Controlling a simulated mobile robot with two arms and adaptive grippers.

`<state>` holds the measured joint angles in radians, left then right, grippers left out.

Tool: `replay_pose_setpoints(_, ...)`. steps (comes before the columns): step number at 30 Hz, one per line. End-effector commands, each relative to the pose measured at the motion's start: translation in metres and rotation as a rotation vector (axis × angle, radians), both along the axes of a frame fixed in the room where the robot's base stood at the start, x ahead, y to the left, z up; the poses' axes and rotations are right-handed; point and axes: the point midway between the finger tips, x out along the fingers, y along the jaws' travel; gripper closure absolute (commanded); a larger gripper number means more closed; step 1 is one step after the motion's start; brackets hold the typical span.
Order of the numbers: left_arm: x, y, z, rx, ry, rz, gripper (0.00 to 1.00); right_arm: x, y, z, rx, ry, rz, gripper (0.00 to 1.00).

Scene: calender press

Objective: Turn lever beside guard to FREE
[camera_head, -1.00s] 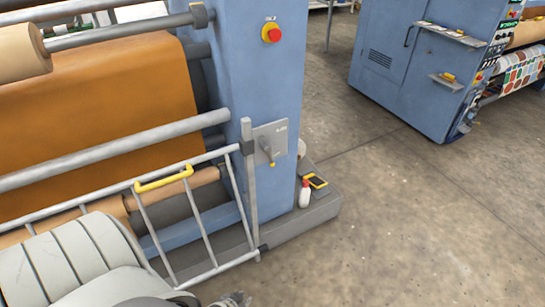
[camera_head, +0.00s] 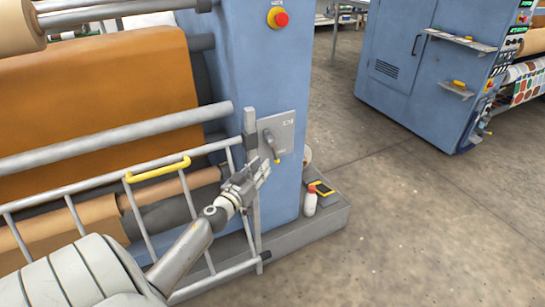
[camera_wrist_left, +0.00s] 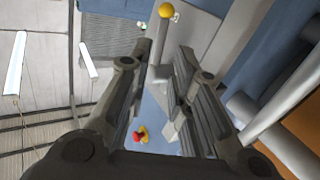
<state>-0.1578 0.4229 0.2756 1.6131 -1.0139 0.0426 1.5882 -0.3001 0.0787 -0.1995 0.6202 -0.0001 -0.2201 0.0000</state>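Small labels on the plate are unreadable. The guard (camera_head: 158,171) is a barred metal gate with a yellow handle, left of the lever. My left gripper (camera_head: 262,169) is just below and left of the lever, in front of the guard's end post. In the left wrist view my left gripper (camera_wrist_left: 165,58) is open, with the yellow knob (camera_wrist_left: 167,10) beyond its fingertips. My right gripper is out of view.
A red emergency button (camera_head: 278,17) sits higher on the column. Brown rolls lie behind the guard. Open concrete floor (camera_head: 420,220) lies to the right.

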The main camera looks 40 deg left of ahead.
Motion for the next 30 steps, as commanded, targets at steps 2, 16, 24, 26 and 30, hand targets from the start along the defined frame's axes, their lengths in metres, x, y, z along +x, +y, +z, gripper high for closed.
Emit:
replay_pose_setpoints(2, 0.014, 0.002, 0.000, 0.000, -0.001, 0.000, 0.80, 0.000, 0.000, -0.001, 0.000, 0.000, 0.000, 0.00)
replay_pose_setpoints(16, 0.072, 0.014, -0.002, 0.000, 0.001, 0.001, 0.80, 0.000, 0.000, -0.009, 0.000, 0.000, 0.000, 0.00)
replay_pose_setpoints(24, 0.078, 0.015, -0.001, 0.000, 0.002, 0.001, 0.80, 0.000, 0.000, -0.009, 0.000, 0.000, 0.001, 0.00)
replay_pose_setpoints(26, 0.078, 0.015, -0.001, 0.000, 0.002, 0.001, 0.80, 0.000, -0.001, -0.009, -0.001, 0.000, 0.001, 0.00)
replay_pose_setpoints(30, 0.078, 0.015, -0.001, 0.000, 0.002, 0.001, 0.84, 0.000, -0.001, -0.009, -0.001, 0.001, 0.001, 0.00)
